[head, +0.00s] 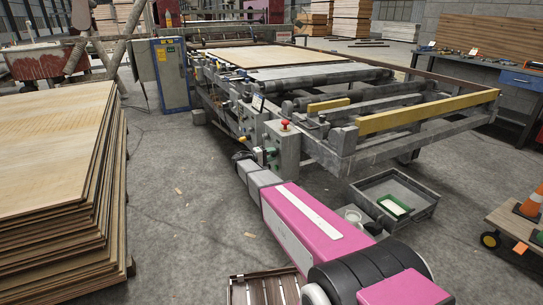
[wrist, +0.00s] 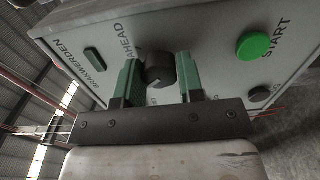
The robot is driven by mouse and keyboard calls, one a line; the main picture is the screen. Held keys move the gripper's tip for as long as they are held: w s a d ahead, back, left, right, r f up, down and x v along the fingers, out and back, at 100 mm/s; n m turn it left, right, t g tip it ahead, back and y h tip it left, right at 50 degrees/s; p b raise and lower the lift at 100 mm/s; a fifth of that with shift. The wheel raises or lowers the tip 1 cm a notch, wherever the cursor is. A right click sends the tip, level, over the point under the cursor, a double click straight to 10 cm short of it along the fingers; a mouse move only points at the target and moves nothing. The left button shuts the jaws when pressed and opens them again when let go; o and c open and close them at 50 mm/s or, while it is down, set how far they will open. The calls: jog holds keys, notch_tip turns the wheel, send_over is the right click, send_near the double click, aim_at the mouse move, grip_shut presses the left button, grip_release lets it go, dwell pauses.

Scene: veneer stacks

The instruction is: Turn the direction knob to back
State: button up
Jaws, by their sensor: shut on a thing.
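The direction knob (wrist: 160,70) is black and round. It sits on a light grey panel (wrist: 225,30) in the wrist view, with the word AHEAD beside it. A green START button (wrist: 253,45) is to its right. My gripper (wrist: 157,76) has its two green fingers on either side of the knob, shut on it. The knob's pointer direction is hard to make out, and the label for back is not readable. In the head view my gripper (head: 264,154) is at the control box (head: 283,146) on the machine's near side, and hides the knob.
A red button (head: 285,124) tops the control box. A tall veneer stack (head: 55,150) stands at left. A grey crate (head: 405,215) and a slatted wooden crate (head: 262,288) lie on the floor near my arm.

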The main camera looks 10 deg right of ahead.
jog(key=o, duration=0.9)
jog(key=v, duration=1)
jog(key=shift+s+a, duration=0.1)
jog(key=shift+a, duration=0.3)
jog(key=s+d+f+m+g+y, duration=0.1)
jog(key=s+d+f+g+y, duration=0.15)
jog(key=s+d, duration=0.45)
jog(key=s+d+f+g+y, duration=0.2)
jog(key=s+d+f+y, duration=0.2)
jog(key=s, duration=0.5)
jog(key=s+m+y, duration=0.1)
jog(key=s+y, duration=0.2)
jog(key=s, duration=0.3)
jog(key=s+m+y, duration=0.1)
jog(key=s+y, duration=0.3)
jog(key=s, duration=0.2)
jog(key=s+g+y, duration=0.1)
jog(key=s+y, duration=0.2)
jog(key=s, duration=0.3)
jog(key=shift+a+f+m+y, duration=0.3)
jog(key=shift+a+m+y, duration=0.05)
jog(key=shift+a+m, duration=0.05)
